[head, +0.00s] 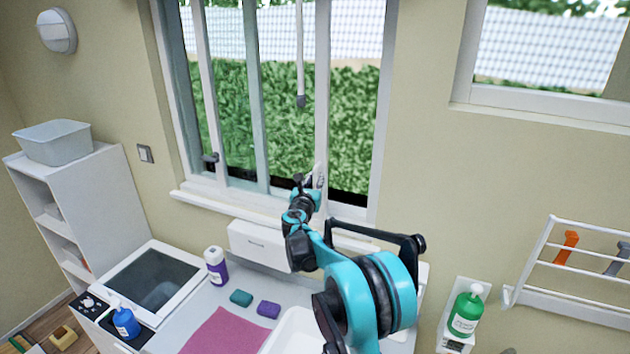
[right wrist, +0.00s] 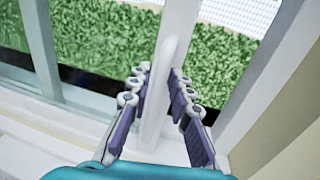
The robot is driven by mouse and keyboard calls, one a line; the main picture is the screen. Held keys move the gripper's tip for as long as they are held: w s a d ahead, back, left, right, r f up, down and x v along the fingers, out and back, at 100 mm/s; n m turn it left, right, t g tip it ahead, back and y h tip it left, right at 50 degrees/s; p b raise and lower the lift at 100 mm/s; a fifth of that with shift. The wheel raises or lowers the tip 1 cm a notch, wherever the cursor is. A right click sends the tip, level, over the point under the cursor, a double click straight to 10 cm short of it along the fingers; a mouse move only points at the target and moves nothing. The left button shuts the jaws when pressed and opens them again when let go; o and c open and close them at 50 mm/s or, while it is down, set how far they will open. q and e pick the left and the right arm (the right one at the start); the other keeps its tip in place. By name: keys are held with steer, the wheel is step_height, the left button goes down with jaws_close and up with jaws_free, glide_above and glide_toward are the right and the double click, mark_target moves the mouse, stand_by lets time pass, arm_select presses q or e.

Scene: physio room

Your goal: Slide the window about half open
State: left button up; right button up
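The window has a white frame (head: 371,130) above the counter, with several upright bars. Its right-hand upright bar (head: 322,110) carries a slim white upright handle near the bottom, seen up close in the right wrist view (right wrist: 163,85). My right gripper (head: 310,181) is at this handle, low on the window. In the right wrist view its two purple-padded fingers (right wrist: 161,105) stand on either side of the handle. A gap shows at the right finger; whether the left finger touches is unclear. My left gripper is not in view.
A cord with a dark knob (head: 301,101) hangs in front of the window. Below are the sill (head: 215,204), a white box (head: 258,243), a purple-labelled bottle (head: 216,266) and a pink cloth (head: 225,332). A wall rack (head: 570,290) and green bottle (head: 466,312) stand right.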

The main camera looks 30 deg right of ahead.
steer(key=v, duration=1.2)
steer(key=s+a+f+m+g+y+b, duration=0.2)
steer(key=s+a+f+m+b, duration=0.1)
steer(key=s+f+m+b, duration=0.5)
steer(key=s+a+f+m+g+y+b, duration=0.25)
steer(key=s+f+m+b, duration=0.45)
steer(key=s+f, duration=0.4)
steer(key=s+a+f+m+g+y+b, duration=0.1)
steer(key=s+a+f+m+y+b, duration=0.2)
steer(key=s+a+f+m+b, duration=0.2)
steer(key=s+a+f+m+g+y+b, duration=0.1)
steer(key=s+a+f+m+y+b, duration=0.3)
steer(key=s+a+f+m, duration=0.4)
steer(key=s+f+b, duration=0.1)
steer(key=s+f, duration=0.2)
steer(key=f, duration=0.3)
steer(key=shift+s+f, duration=0.15)
steer(key=shift+f, duration=0.2)
